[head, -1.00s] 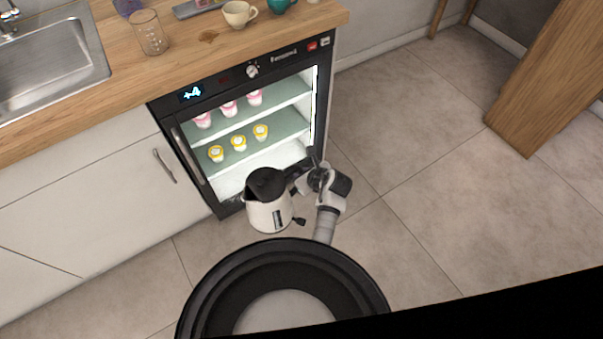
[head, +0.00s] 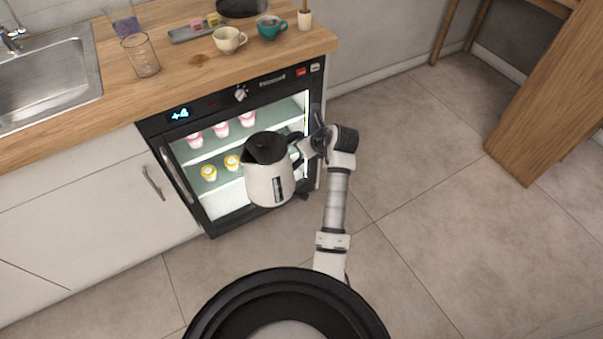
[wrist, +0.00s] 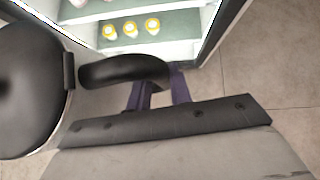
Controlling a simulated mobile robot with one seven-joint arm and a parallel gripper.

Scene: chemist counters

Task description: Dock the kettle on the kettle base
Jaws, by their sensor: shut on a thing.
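The white kettle (head: 268,185) with a black lid is held upright in the air in front of the lit fridge. My gripper (head: 305,148) is shut on its black handle, at the kettle's right side. In the wrist view the handle (wrist: 125,70) crosses between my purple fingers (wrist: 160,92), and part of the kettle's black lid (wrist: 25,90) shows at the left. A flat black round piece (head: 241,8), which looks like the kettle base, lies at the back of the wooden counter, cut by the top edge of the picture.
The wooden counter (head: 190,85) holds a glass beaker (head: 140,55), a cream cup (head: 229,40), a teal cup (head: 270,27), a small tray (head: 190,35) and a white pot (head: 304,19). The sink (head: 45,80) is left. Open floor (head: 420,200) lies right.

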